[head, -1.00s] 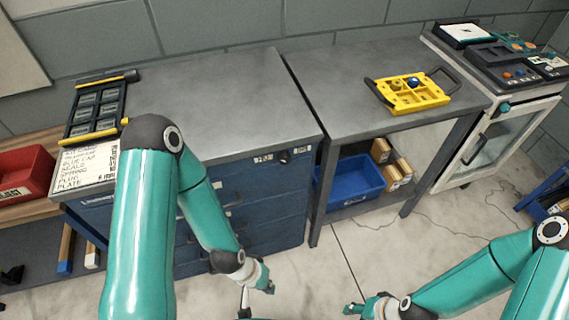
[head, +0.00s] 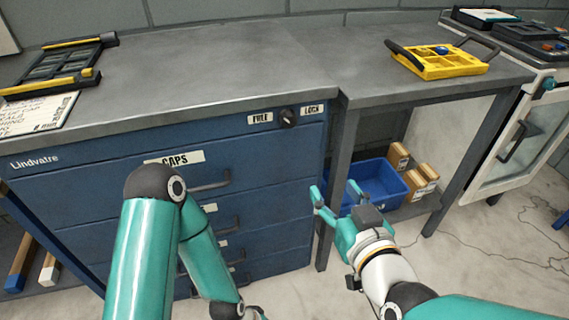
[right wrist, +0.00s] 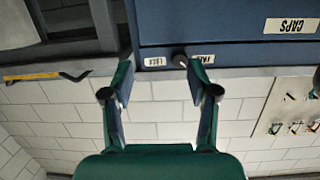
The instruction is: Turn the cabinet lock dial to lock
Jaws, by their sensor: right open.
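The dark lock dial (head: 287,118) is at the top right of the blue cabinet's (head: 85,172) front. A FREE label (head: 260,118) is on its left and a LOCK label (head: 312,110) on its right. I cannot tell which way the dial points. My right gripper (head: 336,190) is open and empty, below and right of the dial, apart from it. In the right wrist view, turned upside down, the dial (right wrist: 180,60) shows beyond the open fingers (right wrist: 160,76), nearer the right finger. My left arm hangs before the cabinet; its gripper is out of frame.
The grey worktop (head: 215,65) overhangs the cabinet front above the dial. A drawer handle (head: 210,183) sticks out below. A table leg (head: 328,225) and a blue bin (head: 378,182) are right of the cabinet. A yellow tray (head: 440,62) stands on the right-hand table.

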